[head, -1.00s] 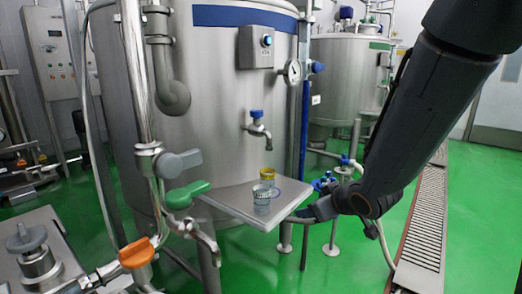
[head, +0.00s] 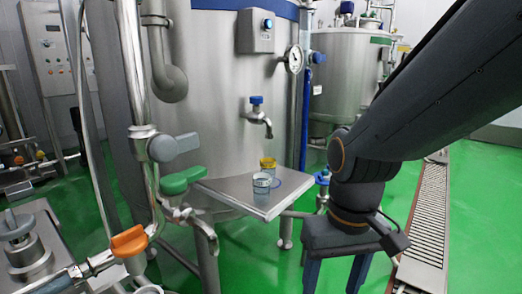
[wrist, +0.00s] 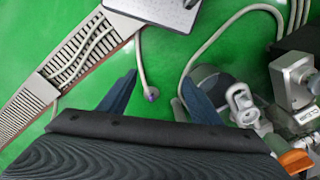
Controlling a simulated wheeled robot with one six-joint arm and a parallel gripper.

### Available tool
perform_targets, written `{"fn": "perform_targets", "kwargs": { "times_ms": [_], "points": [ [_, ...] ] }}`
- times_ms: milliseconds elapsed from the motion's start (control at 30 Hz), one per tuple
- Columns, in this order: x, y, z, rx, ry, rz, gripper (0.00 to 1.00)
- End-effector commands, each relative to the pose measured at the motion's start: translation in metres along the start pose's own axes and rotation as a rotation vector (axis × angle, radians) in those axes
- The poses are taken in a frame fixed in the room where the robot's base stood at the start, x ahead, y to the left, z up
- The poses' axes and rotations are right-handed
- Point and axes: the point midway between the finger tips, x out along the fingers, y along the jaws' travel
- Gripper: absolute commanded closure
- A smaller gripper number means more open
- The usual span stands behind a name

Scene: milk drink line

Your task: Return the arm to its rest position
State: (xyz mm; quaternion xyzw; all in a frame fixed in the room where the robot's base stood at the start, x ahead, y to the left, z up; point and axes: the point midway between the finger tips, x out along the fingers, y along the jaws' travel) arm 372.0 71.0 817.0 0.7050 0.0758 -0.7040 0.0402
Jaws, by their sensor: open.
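My gripper (head: 335,280) hangs at the end of my arm in the head view, pointing down in front of the right side of the tank. Its two blue fingers are apart with nothing between them; their tips are cut off by the lower edge. In the wrist view my gripper (wrist: 160,82) is also open and empty over the green floor. My arm reaches in from the upper right and bends downward at the wrist.
A steel shelf (head: 228,198) left of my gripper holds a clear cup (head: 262,184) and a yellow-banded cup (head: 268,163). A tap (head: 259,118) is above it. Pipes with a green handle (head: 182,180) and an orange handle (head: 129,241) stand left. A floor grate (head: 428,225) lies right.

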Motion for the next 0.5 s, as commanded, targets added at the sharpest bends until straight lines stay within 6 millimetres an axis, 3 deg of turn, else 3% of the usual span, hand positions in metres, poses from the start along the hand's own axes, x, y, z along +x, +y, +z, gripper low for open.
{"fn": "perform_targets", "kwargs": {
  "times_ms": [500],
  "points": [
    [-0.052, 0.042, 0.008, 0.115, -0.003, 0.032, 0.42]
  ]
}}
